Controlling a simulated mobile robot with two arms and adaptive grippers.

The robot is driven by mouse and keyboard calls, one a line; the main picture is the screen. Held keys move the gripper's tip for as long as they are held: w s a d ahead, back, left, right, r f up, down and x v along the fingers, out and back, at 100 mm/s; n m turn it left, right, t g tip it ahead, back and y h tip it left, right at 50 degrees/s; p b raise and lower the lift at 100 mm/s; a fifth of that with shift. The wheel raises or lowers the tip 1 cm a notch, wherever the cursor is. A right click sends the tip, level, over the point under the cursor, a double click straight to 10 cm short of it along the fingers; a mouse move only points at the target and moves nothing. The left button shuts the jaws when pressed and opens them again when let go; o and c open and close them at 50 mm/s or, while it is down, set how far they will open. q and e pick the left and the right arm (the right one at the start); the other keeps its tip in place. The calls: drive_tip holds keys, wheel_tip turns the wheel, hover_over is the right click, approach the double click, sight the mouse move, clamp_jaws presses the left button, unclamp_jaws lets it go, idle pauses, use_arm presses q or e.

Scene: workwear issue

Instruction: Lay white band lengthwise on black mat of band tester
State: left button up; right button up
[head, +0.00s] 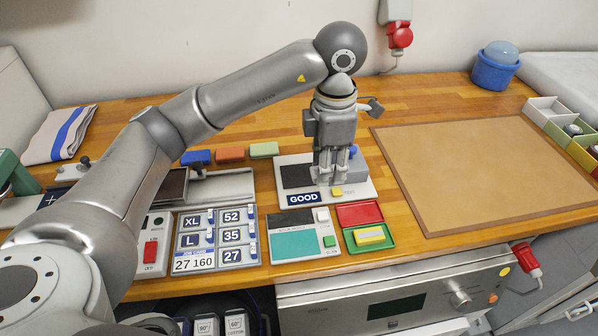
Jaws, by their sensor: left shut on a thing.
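The band tester (364,190) is a pale plate on the wooden counter, with a blue GOOD label on its front edge. Its black mat (296,176) is at its left and looks bare where it shows. My left gripper (332,182) points down over the middle of the tester, just right of the mat. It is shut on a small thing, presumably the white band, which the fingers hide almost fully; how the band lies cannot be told. A yellow piece shows beside the fingertips. My right gripper is not in view.
A blue part (354,152) stands at the tester's back right, close to the gripper. In front are a teal-screened device (297,244), a red tray (360,214) and a green tray (386,242). Blue, orange and green blocks lie behind left. A brown board (480,170) is clear at right.

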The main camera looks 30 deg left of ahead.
use_arm(q)
drive_tip(key=shift+w+a+f, duration=0.15)
drive_tip(key=shift+w+a, duration=0.1)
drive_tip(key=shift+a, duration=0.05)
drive_tip(key=w+a+f+p, duration=0.2)
drive_tip(key=w+a+f, duration=0.1)
drive_tip(key=w+a, duration=0.25)
drive_tip(key=p, duration=0.1)
hover_over(299, 175)
drive_tip(key=f, duration=0.5)
drive_tip(key=shift+s+d+f, duration=0.1)
drive_tip(key=shift+s+d, duration=0.25)
drive_tip(key=shift+d, duration=0.05)
drive_tip(key=shift+w+a+f+p, duration=0.25)
drive_tip(key=shift+a+f+p, duration=0.05)
drive_tip(key=shift+f, duration=0.2)
wheel_tip(299, 175, down, 3)
drive_tip(key=shift+w+a+f+p, duration=0.1)
drive_tip(key=shift+a+p, duration=0.05)
drive_tip(key=shift+p, duration=0.75)
drive_tip(key=shift+f, duration=0.15)
drive_tip(key=shift+f, duration=0.1)
